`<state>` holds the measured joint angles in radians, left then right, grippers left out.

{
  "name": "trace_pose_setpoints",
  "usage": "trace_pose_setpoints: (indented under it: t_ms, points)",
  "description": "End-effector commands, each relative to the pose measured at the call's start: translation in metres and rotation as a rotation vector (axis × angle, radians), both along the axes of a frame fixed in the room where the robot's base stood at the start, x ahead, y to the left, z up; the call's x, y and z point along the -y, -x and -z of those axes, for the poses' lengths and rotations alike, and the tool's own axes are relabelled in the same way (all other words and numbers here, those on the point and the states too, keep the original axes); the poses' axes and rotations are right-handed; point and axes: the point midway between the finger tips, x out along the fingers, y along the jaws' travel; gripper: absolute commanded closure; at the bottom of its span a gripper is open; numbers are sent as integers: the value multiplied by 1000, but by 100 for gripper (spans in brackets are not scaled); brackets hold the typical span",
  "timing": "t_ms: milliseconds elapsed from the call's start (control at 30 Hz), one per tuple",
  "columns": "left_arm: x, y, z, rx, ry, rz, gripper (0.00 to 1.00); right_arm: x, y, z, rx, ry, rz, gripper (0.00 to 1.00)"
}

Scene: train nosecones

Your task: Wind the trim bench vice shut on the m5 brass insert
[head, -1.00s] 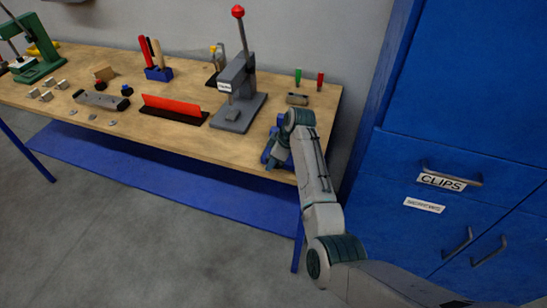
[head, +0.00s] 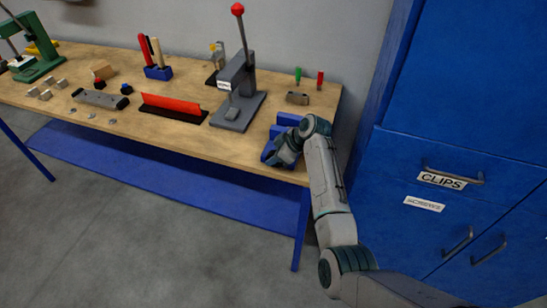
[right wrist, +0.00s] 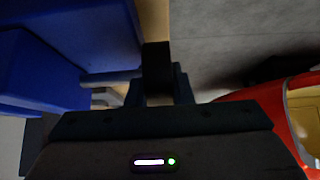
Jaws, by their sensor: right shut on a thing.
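The blue trim bench vice (head: 288,120) stands at the right front end of the wooden bench, partly hidden by my right arm. My right gripper (head: 281,157) is at the vice's front side, close to the bench edge. In the right wrist view the vice's blue body (right wrist: 60,60) fills the left side. There my right gripper (right wrist: 157,72) is shut on a dark part in front of the vice, which seems to be its handle and is mostly hidden. I cannot make out the M5 brass insert or the jaw gap. My left gripper is not in view.
A grey arbor press (head: 238,95) with a red knob stands left of the vice. Blue cabinets (head: 450,150) close off the right side. The bench front edge is beside the gripper.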

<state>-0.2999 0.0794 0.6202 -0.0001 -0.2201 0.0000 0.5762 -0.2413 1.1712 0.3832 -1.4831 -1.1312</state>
Motion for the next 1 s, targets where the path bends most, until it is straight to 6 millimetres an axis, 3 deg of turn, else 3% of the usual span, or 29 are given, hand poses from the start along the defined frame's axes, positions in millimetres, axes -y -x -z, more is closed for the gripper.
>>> trace_pose_setpoints:
  t_ms: [500,1000]
  points:
    - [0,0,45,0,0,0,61,3,0,2,99,-299,-1,100]
    - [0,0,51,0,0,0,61,3,1,-2,115,-349,0,100]
